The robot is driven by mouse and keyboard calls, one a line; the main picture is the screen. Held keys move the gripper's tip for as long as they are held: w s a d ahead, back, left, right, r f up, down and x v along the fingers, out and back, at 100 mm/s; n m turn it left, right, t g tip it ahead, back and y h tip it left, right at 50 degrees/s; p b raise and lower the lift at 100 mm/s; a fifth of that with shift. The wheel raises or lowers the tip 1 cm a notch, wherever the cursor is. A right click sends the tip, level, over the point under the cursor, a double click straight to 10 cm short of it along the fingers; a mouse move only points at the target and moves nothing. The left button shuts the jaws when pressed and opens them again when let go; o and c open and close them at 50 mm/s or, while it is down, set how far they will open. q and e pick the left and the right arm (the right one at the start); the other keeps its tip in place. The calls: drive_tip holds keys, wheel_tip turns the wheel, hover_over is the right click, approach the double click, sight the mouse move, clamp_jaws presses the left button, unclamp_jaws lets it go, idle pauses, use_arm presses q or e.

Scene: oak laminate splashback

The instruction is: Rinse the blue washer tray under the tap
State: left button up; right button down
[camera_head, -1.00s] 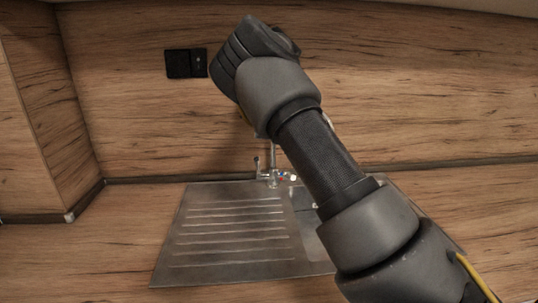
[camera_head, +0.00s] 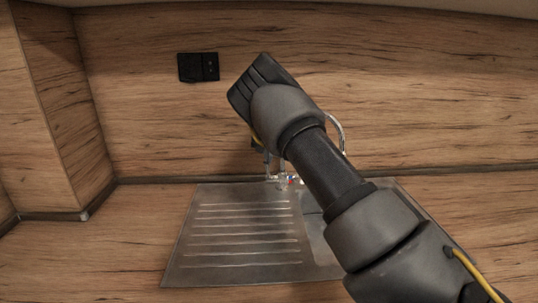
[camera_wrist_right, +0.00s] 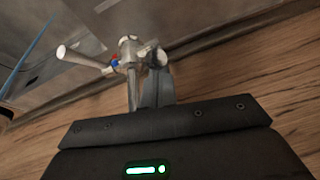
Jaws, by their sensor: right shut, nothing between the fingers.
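The metal tap (camera_head: 283,183) stands behind the sink, with its curved spout showing to the right of my forearm. In the right wrist view the tap (camera_wrist_right: 130,48) shows a lever to the left and a red-and-blue mark. My right gripper (camera_wrist_right: 150,68) is shut and empty, its fingertips close beside the tap body; I cannot tell whether they touch. In the head view my right wrist mostly hides the gripper. No blue washer tray can be made out; a thin blue line shows at the wrist view's left edge. My left gripper is out of view.
The steel sink has a ribbed drainboard (camera_head: 235,240) on the left, bare. Its basin (camera_head: 318,240) is largely covered by my right arm. A black socket plate (camera_head: 198,67) is on the wooden splashback (camera_head: 430,90). A wooden side panel (camera_head: 60,110) stands at left.

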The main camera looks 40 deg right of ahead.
use_arm(q)
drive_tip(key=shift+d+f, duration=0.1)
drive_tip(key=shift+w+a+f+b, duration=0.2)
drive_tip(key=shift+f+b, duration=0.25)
drive_tip(key=shift+b, duration=0.15)
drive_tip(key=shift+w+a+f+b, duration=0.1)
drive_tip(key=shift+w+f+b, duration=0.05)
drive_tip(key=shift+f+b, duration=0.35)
